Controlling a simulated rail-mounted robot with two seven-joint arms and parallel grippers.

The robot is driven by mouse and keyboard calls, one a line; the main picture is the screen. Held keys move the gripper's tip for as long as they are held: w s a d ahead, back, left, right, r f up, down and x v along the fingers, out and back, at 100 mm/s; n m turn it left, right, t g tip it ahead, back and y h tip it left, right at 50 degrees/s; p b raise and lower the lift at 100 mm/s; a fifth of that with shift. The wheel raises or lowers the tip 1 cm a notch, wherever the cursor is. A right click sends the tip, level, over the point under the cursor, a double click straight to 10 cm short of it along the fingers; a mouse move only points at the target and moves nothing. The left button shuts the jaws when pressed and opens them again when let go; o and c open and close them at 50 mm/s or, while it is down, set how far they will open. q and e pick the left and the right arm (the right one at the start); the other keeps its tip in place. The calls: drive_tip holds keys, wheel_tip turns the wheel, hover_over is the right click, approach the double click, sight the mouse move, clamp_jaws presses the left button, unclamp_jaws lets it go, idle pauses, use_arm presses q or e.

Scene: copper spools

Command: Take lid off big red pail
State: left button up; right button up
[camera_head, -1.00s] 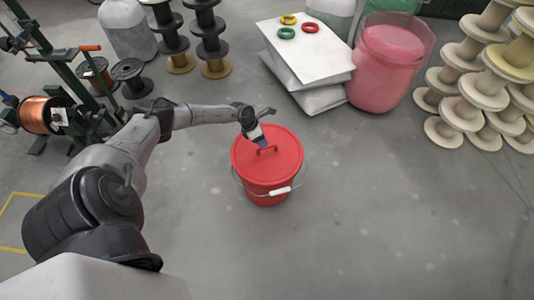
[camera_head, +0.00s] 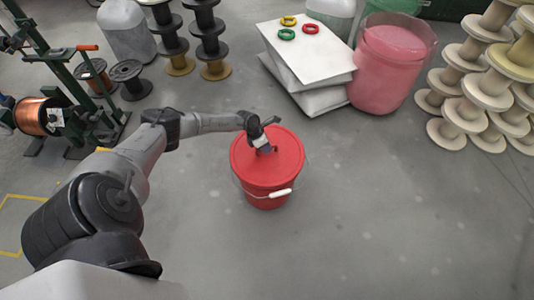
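The big red pail (camera_head: 266,195) stands upright on the floor near the middle of the head view. Its red lid (camera_head: 286,157) sits on top, with a small red handle in the lid's middle. A wire bail with a white grip (camera_head: 281,193) hangs at the pail's front. My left gripper (camera_head: 264,149) is at the lid's handle and points down at it. The gripper hides most of the handle. The fingers are too small and covered to tell whether they are open or closed on it. My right gripper is not in view.
White slabs (camera_head: 312,60) carrying coloured rings stand behind the pail, beside a pink translucent tub (camera_head: 392,62). Pale spools (camera_head: 470,95) are stacked at the right. Dark spools (camera_head: 208,40) and a green winding stand (camera_head: 60,75) are at the left. The floor right and front is clear.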

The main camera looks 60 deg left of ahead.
use_arm(q)
clamp_jaws()
